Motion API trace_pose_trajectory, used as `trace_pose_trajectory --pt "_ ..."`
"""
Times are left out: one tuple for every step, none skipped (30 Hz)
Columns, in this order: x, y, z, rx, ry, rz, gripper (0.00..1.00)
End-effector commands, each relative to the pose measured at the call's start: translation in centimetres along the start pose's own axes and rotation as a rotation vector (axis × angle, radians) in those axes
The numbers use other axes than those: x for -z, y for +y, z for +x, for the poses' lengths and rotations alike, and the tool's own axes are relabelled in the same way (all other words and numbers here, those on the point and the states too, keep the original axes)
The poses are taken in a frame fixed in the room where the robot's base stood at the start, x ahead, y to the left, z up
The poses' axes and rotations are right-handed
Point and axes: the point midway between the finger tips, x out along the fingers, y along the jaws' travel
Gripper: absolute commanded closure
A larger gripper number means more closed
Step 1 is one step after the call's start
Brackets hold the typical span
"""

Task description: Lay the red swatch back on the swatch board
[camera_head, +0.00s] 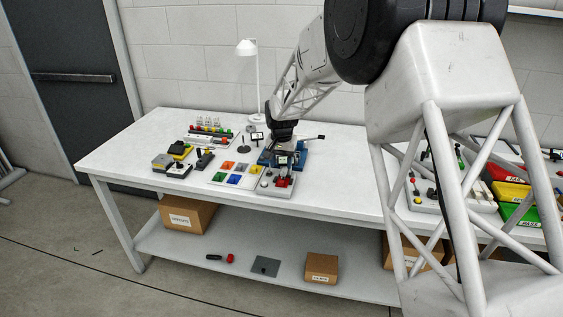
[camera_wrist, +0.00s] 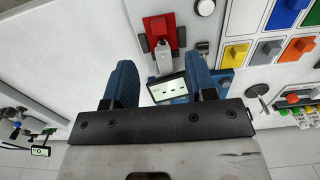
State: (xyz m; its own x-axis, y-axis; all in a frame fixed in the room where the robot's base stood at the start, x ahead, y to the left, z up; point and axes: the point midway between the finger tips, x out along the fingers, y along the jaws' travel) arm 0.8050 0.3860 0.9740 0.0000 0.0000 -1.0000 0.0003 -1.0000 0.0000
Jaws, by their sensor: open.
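The swatch board (camera_head: 246,184) lies on the table left of my gripper, with orange, yellow, blue and other coloured squares. Part of the board (camera_wrist: 262,28) shows at the right of the wrist view. A red square piece (camera_wrist: 160,30), seemingly the red swatch, sits on a small white tray (camera_wrist: 139,8) with a grey part in front of it. The red piece also shows in the head view (camera_head: 284,181). My gripper (camera_wrist: 161,64) is open, its blue fingers apart and nothing held between them. In the head view my gripper (camera_head: 283,148) is low over the table, behind the tray.
A small device with a screen (camera_wrist: 170,88) shows between my fingers. A white lamp (camera_head: 247,50) stands behind. Red, yellow and green bins (camera_head: 510,193) are at right. Bare tabletop (camera_head: 125,155) is at far left.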

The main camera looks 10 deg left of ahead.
Motion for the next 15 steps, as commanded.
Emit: trace_pose_trajectory --pt "0.0 0.0 0.0 0.000 0.000 0.000 0.49" --pt "0.0 0.0 0.0 0.000 0.000 0.000 0.49" --pt "0.0 0.0 0.0 0.000 0.000 0.000 0.49" --pt "0.0 0.0 0.0 0.000 0.000 0.000 0.49" --pt "0.0 0.0 0.0 0.000 0.000 0.000 0.49" --pt "0.0 0.0 0.0 0.000 0.000 0.000 0.49" --pt "0.0 0.0 0.0 0.000 0.000 0.000 0.49" --pt "0.0 0.1 0.0 0.000 0.000 0.000 0.49" --pt "0.0 0.1 0.1 0.000 0.000 0.000 0.49" --pt "0.0 0.1 0.2 0.000 0.000 0.000 0.49" --pt "0.0 0.1 0.3 0.000 0.000 0.000 0.49" --pt "0.0 0.1 0.4 0.000 -0.001 0.000 0.49" --pt "0.0 0.1 0.6 0.000 -0.001 0.000 0.49" --pt "0.0 0.1 0.7 0.000 -0.001 0.000 0.49" --pt "0.0 0.1 1.0 0.000 -0.001 0.000 0.49"
